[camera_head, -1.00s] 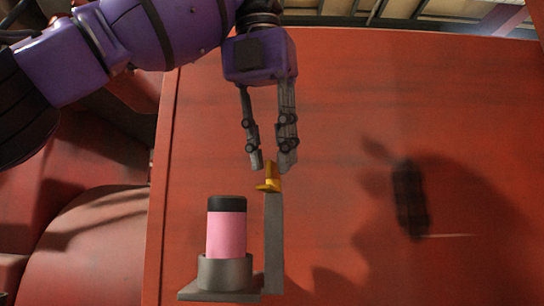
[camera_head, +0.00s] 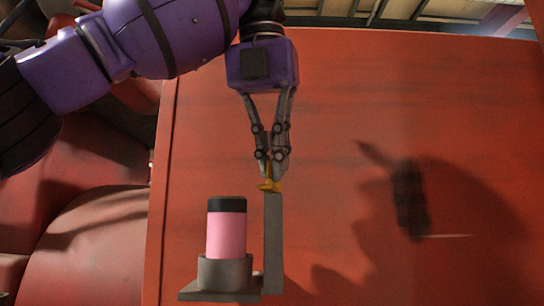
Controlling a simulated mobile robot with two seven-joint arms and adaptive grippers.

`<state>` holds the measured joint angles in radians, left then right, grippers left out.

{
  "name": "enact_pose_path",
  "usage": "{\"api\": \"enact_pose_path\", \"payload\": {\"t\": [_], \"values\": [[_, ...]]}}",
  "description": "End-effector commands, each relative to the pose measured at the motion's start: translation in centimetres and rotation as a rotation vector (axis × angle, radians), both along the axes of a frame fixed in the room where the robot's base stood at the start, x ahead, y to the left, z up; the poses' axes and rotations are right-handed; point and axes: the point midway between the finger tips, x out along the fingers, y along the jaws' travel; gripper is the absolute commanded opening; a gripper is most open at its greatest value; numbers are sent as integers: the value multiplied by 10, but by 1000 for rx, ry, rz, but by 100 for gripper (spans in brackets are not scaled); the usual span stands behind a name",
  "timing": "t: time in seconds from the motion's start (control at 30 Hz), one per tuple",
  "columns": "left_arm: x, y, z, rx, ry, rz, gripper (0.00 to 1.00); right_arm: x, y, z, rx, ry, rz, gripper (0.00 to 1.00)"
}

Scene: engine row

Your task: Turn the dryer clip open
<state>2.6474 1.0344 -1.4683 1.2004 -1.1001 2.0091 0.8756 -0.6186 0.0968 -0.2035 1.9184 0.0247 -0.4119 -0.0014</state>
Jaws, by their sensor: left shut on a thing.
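A pink cylinder with a black cap (camera_head: 226,230), which looks like the dryer, stands upright in a grey round cup (camera_head: 225,272) left of the post. My left gripper (camera_head: 272,168) comes down from above with its fingers pointing down. Its fingertips are closed on the upper part of the clip and partly hide it. My right gripper is not in the view.
A large red panel (camera_head: 340,110) stands behind the post and fills most of the view, with dark shadows on its right. Rounded red machinery (camera_head: 85,240) is at the left. The space right of the post is clear.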

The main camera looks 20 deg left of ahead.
Motion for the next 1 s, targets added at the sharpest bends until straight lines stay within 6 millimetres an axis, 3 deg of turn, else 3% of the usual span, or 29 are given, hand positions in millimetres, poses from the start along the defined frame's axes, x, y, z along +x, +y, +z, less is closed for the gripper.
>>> {"api": "enact_pose_path", "payload": {"t": [0.2, 0.57, 0.6, 0.7, 1.0], "values": [[0, -1, 1, 3, 0, 198, 0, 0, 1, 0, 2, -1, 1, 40], [0, -1, 0, 0, 1, 240, 0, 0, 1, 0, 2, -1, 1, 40], [0, -1, 0, 0, 1, 240, 11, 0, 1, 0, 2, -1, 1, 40], [0, -1, 0, 0, 1, 239, 24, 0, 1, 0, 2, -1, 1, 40], [0, -1, 0, 1, 1, 238, 26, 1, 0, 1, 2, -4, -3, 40]]}}
